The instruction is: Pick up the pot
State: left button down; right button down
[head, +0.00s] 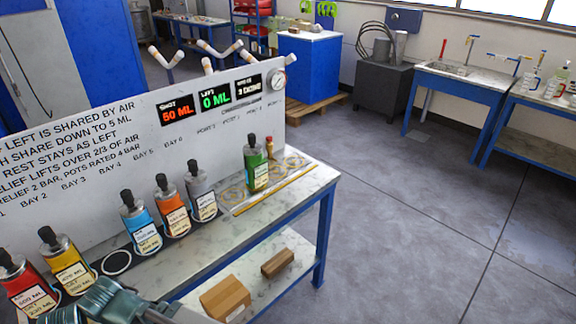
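Several pots with black knobs and labels stand in a row along the bench by the white panel: red (29,287), yellow (72,271), blue (143,228), orange (172,212) and grey (202,200). A green pot (257,171) stands farther right, over ring-shaped marks. An empty dark ring (116,262) lies between yellow and blue. Which pot is meant cannot be told. Part of my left arm, with what looks like its gripper (115,300), shows at the bottom left edge, in front of the yellow pot. Its fingers are not clear. My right gripper is out of view.
The white panel (110,125) rises behind the pots; its displays read 50 ML and 0 ML. A gauge (278,80) sits at its right end. Two brown blocks (226,298) (278,262) lie on the bench's lower shelf. The floor on the right is clear.

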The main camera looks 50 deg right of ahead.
aim_at(257, 167)
jog(key=z, duration=1.4)
